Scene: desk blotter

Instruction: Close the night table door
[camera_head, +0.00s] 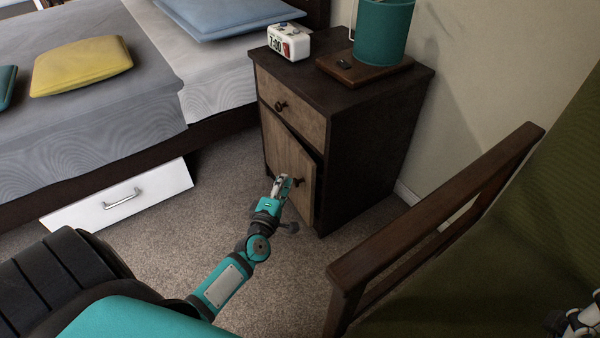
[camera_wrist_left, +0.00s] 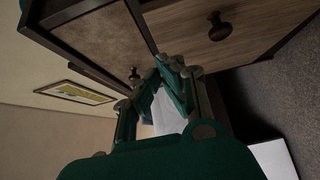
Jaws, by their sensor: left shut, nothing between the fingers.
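The dark brown night table (camera_head: 372,140) stands against the wall, with a lighter wood drawer front at the top and a lighter wood door (camera_head: 287,165) below. The door stands ajar; a dark gap shows above its slanted top edge. Its round knob (camera_head: 299,182) is near its right edge. My left gripper (camera_head: 280,182) is shut and empty, in front of the door and just left of the knob; contact cannot be told. The left wrist view shows the door (camera_wrist_left: 265,22), its knob (camera_wrist_left: 220,27) and my fingertips (camera_wrist_left: 172,68). My right gripper (camera_head: 578,322) is partly cut off at the lower right.
A clock (camera_head: 289,41) and a teal lamp (camera_head: 383,32) stand on the night table. A wooden-armed green chair (camera_head: 440,215) is at the right. The bed (camera_head: 100,110) is at the left, with a white drawer front (camera_head: 125,198) low beside it. Carpet (camera_head: 215,215) is free between them.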

